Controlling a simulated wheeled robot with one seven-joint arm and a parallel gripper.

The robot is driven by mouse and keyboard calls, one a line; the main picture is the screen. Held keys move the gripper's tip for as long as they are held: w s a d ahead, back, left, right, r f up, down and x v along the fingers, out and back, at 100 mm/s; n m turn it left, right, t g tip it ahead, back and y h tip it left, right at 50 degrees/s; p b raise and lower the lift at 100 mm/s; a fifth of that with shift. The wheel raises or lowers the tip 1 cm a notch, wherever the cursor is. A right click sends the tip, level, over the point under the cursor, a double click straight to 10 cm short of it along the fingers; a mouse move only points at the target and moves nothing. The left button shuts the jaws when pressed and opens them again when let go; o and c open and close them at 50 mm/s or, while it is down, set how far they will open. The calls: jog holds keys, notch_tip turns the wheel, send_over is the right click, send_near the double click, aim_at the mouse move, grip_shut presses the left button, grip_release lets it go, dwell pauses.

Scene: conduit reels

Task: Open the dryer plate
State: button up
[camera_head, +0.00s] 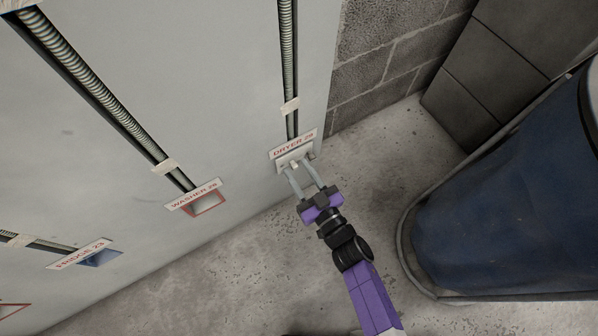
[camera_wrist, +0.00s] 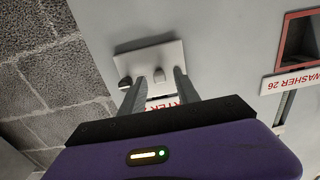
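The dryer plate (camera_head: 283,164) is a small pale plate on the grey wall, just below the "DRYER 29" label. Whether the fingertips touch the plate cannot be told. The fingers partly hide the label.
The red-framed washer opening (camera_head: 208,205) and the blue fridge opening (camera_head: 100,257) are to the left on the same wall. Corrugated conduits (camera_head: 288,50) run up the wall. A big blue drum (camera_head: 500,215) stands at right. Concrete floor (camera_head: 245,260) is clear below.

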jog(key=shift+a, duration=0.1)
grip_shut()
dwell(1.4)
